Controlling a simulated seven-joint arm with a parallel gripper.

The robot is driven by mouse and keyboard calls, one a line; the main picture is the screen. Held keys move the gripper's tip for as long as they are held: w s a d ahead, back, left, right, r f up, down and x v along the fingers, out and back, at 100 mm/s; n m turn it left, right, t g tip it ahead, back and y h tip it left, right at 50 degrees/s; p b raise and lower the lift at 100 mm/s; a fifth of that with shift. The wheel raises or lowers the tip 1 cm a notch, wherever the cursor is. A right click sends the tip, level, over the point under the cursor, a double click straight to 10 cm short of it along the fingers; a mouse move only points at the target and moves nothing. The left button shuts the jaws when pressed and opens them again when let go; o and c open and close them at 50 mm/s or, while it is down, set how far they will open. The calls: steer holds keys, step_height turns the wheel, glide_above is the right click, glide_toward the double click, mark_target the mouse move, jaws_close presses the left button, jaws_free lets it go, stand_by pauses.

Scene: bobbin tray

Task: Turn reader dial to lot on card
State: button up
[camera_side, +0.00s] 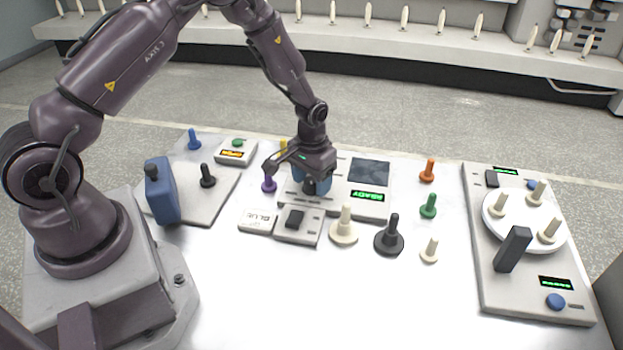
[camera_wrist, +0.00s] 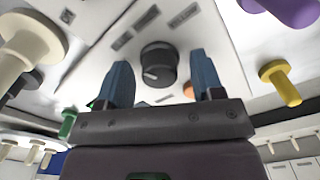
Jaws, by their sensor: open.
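The reader (camera_side: 342,205) is a pale panel with a dark square screen and a green-lit display (camera_side: 370,195) that seems to read READY. Its dial (camera_wrist: 158,64) is a round dark knob with a white pointer mark toward the lower left in the wrist view. The card (camera_side: 258,221) lies front left of the reader and appears to read BLUE.
A small switch box (camera_side: 298,224) stands beside the card. Cream (camera_side: 344,228) and black (camera_side: 389,238) bobbins stand in front of the reader; orange (camera_side: 428,171) and green (camera_side: 428,206) ones to its right. A turntable unit (camera_side: 525,290) is far right. The front table is clear.

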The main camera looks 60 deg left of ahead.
mark_target(309, 181)
step_height(309, 181, up, 13)
stand_by(0.4)
steer(key=s+d+r+m+t, duration=0.1)
steer(key=s+d+r+t, duration=0.1)
steer(key=s+r, duration=0.8)
steer(key=s+d+r+m+t, duration=0.2)
steer(key=s+d+r, duration=0.3)
steer(key=s+r, duration=0.4)
steer(key=s+t, duration=0.1)
steer(key=s, duration=0.2)
steer(key=shift+d+r+t, duration=0.25)
steer(key=shift+r+t, duration=0.05)
steer(key=shift+r, duration=0.1)
